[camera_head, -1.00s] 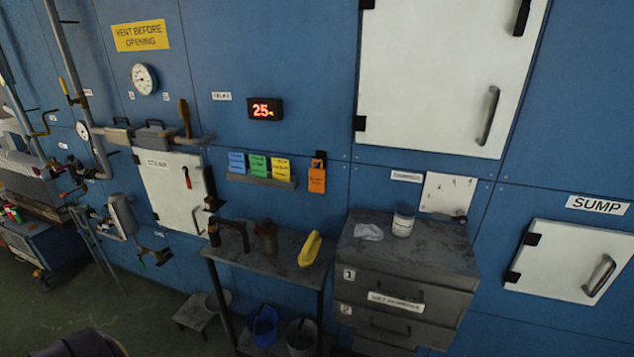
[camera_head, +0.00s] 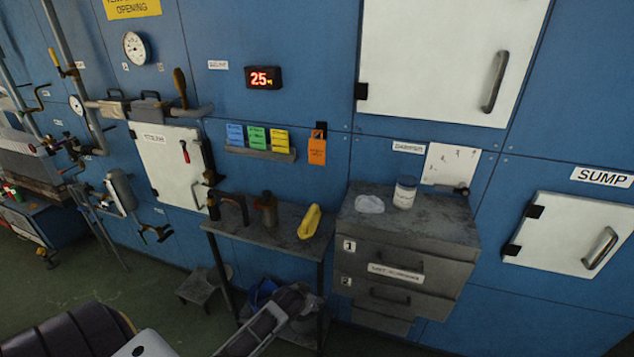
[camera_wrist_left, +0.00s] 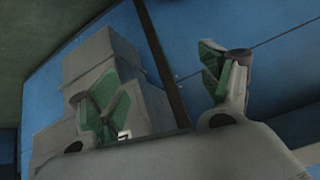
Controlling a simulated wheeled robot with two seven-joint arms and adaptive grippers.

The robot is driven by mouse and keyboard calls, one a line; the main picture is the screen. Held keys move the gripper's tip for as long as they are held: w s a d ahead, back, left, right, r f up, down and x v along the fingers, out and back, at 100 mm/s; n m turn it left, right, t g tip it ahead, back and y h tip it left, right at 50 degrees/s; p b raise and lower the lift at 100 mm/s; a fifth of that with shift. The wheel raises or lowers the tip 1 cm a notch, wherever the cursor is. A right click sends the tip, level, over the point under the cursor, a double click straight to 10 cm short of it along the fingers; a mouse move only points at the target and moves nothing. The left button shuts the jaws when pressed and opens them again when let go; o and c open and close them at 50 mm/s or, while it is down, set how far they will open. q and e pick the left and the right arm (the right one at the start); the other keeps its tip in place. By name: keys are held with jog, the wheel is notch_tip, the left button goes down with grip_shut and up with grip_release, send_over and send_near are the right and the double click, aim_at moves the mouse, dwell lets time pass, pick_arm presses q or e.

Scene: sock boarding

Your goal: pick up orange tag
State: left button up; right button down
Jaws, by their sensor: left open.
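The orange tag (camera_head: 317,151) hangs on the blue wall from a small black holder, just right of a ledge with coloured cards. Its lettering is too small to read. My left gripper (camera_head: 290,296) is low in the head view, in front of the bench's lower part, well below the tag and apart from it. In the left wrist view its two green-padded fingers (camera_wrist_left: 165,88) are spread with nothing between them. The tag is not visible in that view. My right gripper is not in view.
A ledge (camera_head: 259,153) holds blue, green and yellow cards. Below it a dark bench (camera_head: 270,229) carries a yellow object (camera_head: 309,222) and dark bottles. A grey drawer cabinet (camera_head: 400,258) stands to the right, with a white jar (camera_head: 404,193) on top. Wall around the tag is clear.

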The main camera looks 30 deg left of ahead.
pick_arm(q)
notch_tip(320, 180, up, 12)
jog(key=w+t+b, duration=0.1)
jog(key=w, duration=0.1)
jog(key=n+t+y, duration=0.2)
jog(key=t, duration=0.7)
send_near(316, 145)
jog(key=a+v, duration=0.1)
jog(key=v, duration=0.2)
jog(key=shift+d+x, duration=0.15)
jog(key=shift+x, duration=1.05)
jog(key=shift+d+x, duration=0.2)
jog(key=shift+x, duration=1)
jog(key=shift+d+x, duration=0.15)
jog(key=shift+x, duration=1.05)
jog(key=shift+w+r, duration=0.1)
jog(key=shift+w, duration=0.35)
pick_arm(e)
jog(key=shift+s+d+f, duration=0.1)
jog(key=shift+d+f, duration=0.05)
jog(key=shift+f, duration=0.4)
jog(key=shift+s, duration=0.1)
